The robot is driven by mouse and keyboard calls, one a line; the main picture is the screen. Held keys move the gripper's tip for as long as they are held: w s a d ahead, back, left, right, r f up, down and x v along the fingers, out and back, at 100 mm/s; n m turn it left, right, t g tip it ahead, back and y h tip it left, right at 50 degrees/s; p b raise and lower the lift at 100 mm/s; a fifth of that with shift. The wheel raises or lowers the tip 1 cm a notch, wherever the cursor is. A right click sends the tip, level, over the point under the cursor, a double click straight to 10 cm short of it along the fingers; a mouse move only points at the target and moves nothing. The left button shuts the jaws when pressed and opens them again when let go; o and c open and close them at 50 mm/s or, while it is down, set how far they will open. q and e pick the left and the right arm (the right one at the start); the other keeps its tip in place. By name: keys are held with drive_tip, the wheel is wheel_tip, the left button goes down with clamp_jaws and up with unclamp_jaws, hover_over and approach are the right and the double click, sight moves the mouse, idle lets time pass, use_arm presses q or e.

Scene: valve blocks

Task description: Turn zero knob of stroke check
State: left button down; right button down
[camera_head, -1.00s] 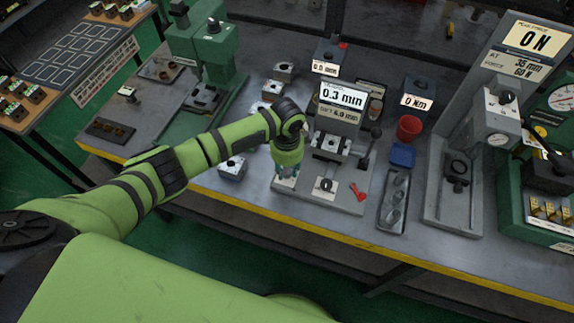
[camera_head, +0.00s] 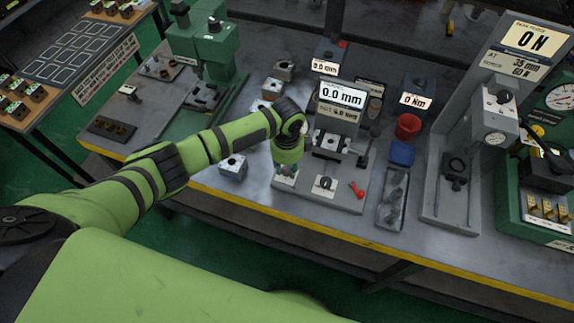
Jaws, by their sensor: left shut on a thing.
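The stroke check device is a grey fixture (camera_head: 335,196) with a display (camera_head: 341,95) that reads 0.0 mm. A pale plate with a dark knob (camera_head: 325,185) sits at its front middle, and a red lever (camera_head: 357,189) lies to the right of it. My left gripper (camera_head: 285,176) points down over the fixture's front left corner. It is shut on a small part there, most likely the zero knob, which the fingers and wrist mostly hide. My right gripper is not in view.
A metal valve block (camera_head: 233,167) stands left of my left gripper. A red cup (camera_head: 408,126), a blue bin (camera_head: 402,153) and a grey tray (camera_head: 393,199) stand to the right. A tall grey force tester (camera_head: 455,200) stands beyond. The bench has a yellow front edge.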

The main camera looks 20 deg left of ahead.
sight(287, 169)
use_arm(q)
drive_tip(key=c, duration=0.9)
unclamp_jaws()
drive_tip(key=shift+c, duration=0.2)
drive_tip(key=shift+r, duration=0.1)
wheel_tip(287, 169, up, 12)
